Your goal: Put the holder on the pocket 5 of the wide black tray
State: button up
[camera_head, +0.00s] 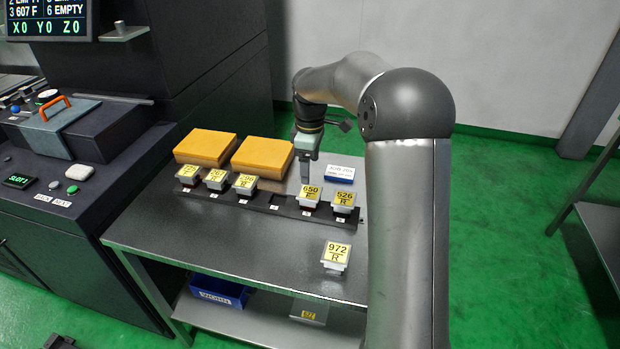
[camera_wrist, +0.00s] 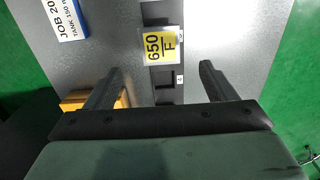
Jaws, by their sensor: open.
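The wide black tray (camera_head: 289,209) lies across the table with a row of pockets. Three yellow-labelled holders fill its left end. The fourth pocket from the left is empty. The holder marked 650 F (camera_head: 310,194) sits in the fifth pocket and the holder marked 526 R (camera_head: 344,201) in the sixth. A holder marked 972 R (camera_head: 336,256) stands on the table in front of the tray. My gripper (camera_head: 306,181) is open and empty above the tray, near 650 F. In the wrist view, 650 F (camera_wrist: 163,45) shows just beyond and between the open fingers (camera_wrist: 160,80).
Two orange-yellow blocks (camera_head: 205,147) (camera_head: 262,156) lie behind the tray. A blue-edged job sign (camera_head: 344,174) stands behind its right end. A blue bin (camera_head: 220,293) and a holder (camera_head: 309,312) are on the lower shelf. The table front (camera_head: 230,245) is clear left of 972 R.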

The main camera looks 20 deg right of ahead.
jog(key=s+a+r+m, duration=0.2)
jog(key=s+a, duration=0.1)
jog(key=s, duration=0.4)
jog(key=s+a+r+m, duration=0.2)
jog(key=s, duration=0.4)
jog(key=s+a+f+m, duration=0.1)
jog(key=s+f+m, duration=0.1)
jog(key=s, duration=0.8)
jog(key=s+a+f+m, duration=0.1)
jog(key=s+f+m, duration=0.2)
jog(key=s, duration=0.7)
jog(key=shift+s+a+m, duration=0.2)
jog(key=shift+s+m, duration=0.15)
jog(key=shift+m, duration=0.75)
